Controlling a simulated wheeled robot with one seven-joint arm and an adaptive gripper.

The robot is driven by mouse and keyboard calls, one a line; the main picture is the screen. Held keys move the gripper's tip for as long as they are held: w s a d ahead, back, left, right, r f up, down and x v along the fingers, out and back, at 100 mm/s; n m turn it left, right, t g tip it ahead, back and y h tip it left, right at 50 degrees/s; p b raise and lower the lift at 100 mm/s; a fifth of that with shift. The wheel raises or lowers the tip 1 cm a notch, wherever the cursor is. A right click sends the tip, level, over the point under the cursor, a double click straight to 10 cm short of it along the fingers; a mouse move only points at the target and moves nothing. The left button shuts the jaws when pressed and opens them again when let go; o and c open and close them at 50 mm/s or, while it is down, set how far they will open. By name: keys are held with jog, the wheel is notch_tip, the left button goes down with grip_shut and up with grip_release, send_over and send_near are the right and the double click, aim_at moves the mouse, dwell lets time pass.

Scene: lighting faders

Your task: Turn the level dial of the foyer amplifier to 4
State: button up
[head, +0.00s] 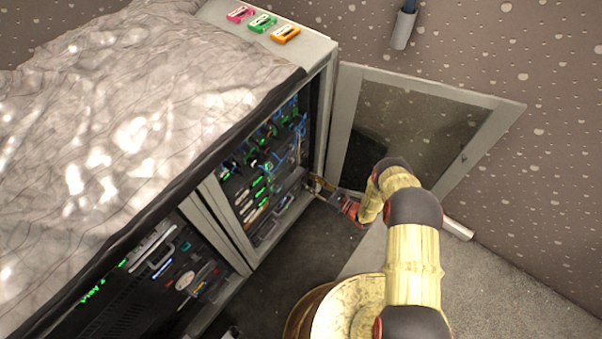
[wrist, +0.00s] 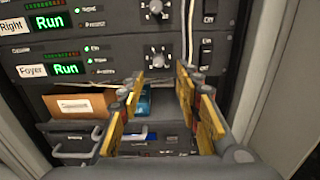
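The foyer amplifier (wrist: 105,71) is a dark rack unit in the wrist view, with a "Foyer" label and a green "Run" display. Its level dial (wrist: 157,59) is a small round knob ringed by white marks; its setting is too small to read. My gripper (wrist: 160,78) is open and empty, its yellow fingers apart on either side just below the dial. I see no contact with the dial. In the head view my gripper (head: 318,186) is at the open rack front, and the dial cannot be made out there.
A similar unit labelled "Right" with its own dial (wrist: 155,10) is just above. Black switches (wrist: 205,52) and a pale cable are right of the dials. The rack door (head: 350,100) stands open to the right.

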aim_at(294, 171)
jog(key=shift+b+x, duration=1)
jog(key=shift+x, duration=2.8)
jog(key=shift+s+r, duration=0.1)
jog(key=c, duration=0.4)
grip_shut()
jog(key=shift+a, duration=0.1)
